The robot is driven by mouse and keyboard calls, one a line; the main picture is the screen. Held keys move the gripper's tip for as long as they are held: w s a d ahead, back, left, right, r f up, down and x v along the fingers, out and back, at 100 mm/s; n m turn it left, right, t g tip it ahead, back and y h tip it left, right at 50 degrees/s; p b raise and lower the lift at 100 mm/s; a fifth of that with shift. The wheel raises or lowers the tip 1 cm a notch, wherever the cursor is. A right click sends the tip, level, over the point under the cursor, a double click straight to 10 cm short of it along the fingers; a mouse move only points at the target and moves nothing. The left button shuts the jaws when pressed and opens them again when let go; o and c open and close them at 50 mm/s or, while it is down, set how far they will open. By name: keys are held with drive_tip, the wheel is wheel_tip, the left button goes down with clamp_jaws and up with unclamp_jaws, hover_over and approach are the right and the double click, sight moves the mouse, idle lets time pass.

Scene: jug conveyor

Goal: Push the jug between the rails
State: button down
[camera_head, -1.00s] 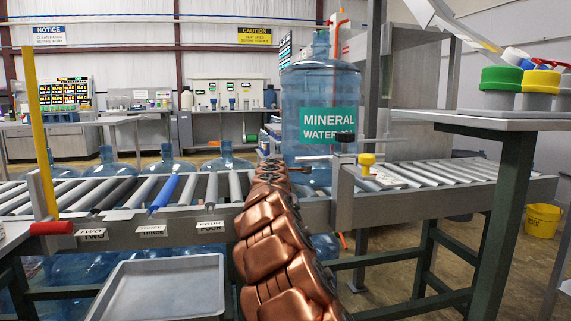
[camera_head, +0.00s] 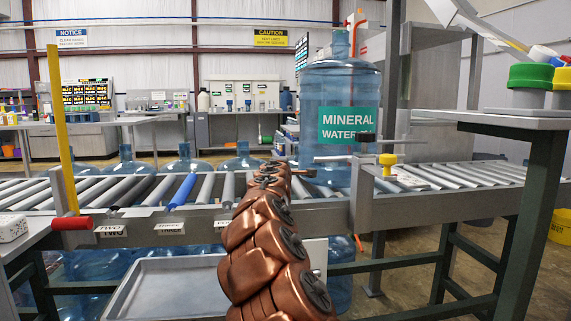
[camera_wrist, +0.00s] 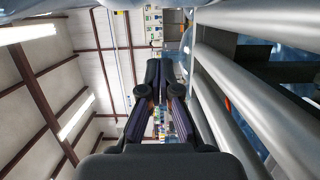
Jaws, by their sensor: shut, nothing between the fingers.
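The jug (camera_head: 341,90) is a large clear blue water bottle with a green "MINERAL WATER" label. It stands upright on the roller conveyor (camera_head: 100,240), near the middle of the head view. A thin rail (camera_head: 335,158) crosses low in front of it, beside the grey post. My copper arm reaches up to the jug's lower left, and its end hides part of the conveyor. In the wrist view my gripper (camera_wrist: 161,72) is shut and empty, just left of the rollers (camera_wrist: 255,105). A bluish curved surface, probably the jug, shows beyond it at upper right. Contact cannot be told.
A grey post (camera_head: 362,200) with a yellow knob (camera_head: 388,160) stands at the conveyor's front edge. A yellow bar (camera_head: 62,130) and red handle (camera_head: 72,223) are at left. A table (camera_head: 515,122) with coloured lids is at right. Rollers right of the jug are mostly clear.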

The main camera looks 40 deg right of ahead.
drive_tip(key=shift+s+a+r, duration=0.1)
drive_tip(key=shift+s+a, duration=0.2)
drive_tip(key=shift+a, duration=0.1)
drive_tip(key=shift+v, duration=3.2)
drive_tip(key=shift+s, duration=0.1)
